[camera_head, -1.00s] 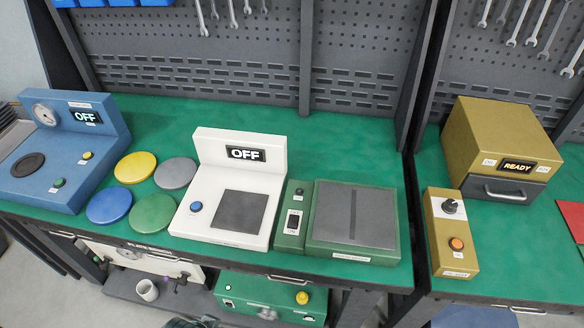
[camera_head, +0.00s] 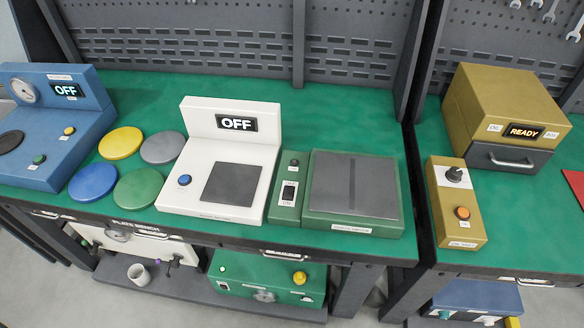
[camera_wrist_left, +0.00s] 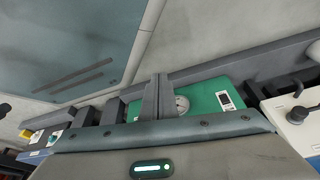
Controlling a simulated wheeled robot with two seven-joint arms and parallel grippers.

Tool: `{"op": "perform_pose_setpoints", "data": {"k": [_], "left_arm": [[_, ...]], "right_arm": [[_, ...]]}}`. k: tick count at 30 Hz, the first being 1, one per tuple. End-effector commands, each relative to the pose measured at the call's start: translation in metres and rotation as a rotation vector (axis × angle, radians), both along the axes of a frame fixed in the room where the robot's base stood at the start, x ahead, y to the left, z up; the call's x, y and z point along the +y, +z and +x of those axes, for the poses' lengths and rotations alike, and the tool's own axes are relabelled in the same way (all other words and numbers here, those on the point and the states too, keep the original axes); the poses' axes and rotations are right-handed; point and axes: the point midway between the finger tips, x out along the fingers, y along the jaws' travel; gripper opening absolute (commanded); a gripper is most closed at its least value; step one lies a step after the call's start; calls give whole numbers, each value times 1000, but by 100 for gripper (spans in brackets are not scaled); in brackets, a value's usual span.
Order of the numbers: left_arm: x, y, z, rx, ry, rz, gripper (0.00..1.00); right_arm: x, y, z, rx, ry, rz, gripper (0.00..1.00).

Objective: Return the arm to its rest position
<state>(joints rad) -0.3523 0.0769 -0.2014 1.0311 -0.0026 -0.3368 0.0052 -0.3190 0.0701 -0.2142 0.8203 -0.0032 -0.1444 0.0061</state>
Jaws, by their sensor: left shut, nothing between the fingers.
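My left gripper (camera_wrist_left: 158,97) shows in the left wrist view as two grey fingers pressed together, with nothing between them. Behind the fingers is a green device (camera_wrist_left: 200,100) with a round gauge. Neither arm shows in the head view, and my right gripper is in no view. The bench top (camera_head: 330,105) is green and carries a blue unit (camera_head: 60,150) reading OFF, a white unit (camera_head: 203,115) reading OFF, and a green plate unit (camera_head: 393,200).
Yellow (camera_head: 120,143), grey (camera_head: 162,147), blue (camera_head: 93,182) and green (camera_head: 138,188) discs lie between the units. At right are a gold box (camera_head: 505,95) reading READY and a gold control box (camera_head: 455,215).

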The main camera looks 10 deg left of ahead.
Motion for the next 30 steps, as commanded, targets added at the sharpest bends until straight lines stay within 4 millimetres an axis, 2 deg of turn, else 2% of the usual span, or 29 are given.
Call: {"op": "perform_pose_setpoints", "data": {"k": [1, 3, 8, 30], "left_arm": [[1, -17, -11, 4, -3, 0, 0], [3, -30, -22, 2, -6, -1, 0], [5, -44, -37, -1, -8, -3, 0], [5, -45, -40, -3, -10, -4, 0]], "right_arm": [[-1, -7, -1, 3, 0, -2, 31], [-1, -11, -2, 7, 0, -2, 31], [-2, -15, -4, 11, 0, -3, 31], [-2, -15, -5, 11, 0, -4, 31]]}}
